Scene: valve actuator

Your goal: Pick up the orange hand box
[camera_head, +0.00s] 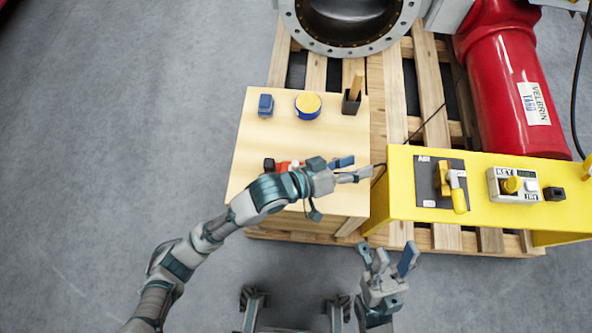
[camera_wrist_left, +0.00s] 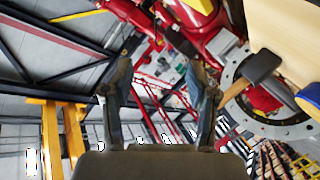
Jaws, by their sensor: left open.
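The orange hand box (camera_head: 285,167) lies near the front of the wooden box top (camera_head: 262,143). It is partly hidden behind my left arm. My left gripper (camera_head: 352,168) is open and empty, above the right front part of the wooden top and to the right of the orange box. In the left wrist view my left gripper's fingers (camera_wrist_left: 158,88) are spread with nothing between them; the orange box cannot be made out there. My right gripper (camera_head: 388,257) is open and empty, in front of the pallet, below the yellow stand.
A yellow stand (camera_head: 405,185) with a lever and key box is at right. Floor at left is clear.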

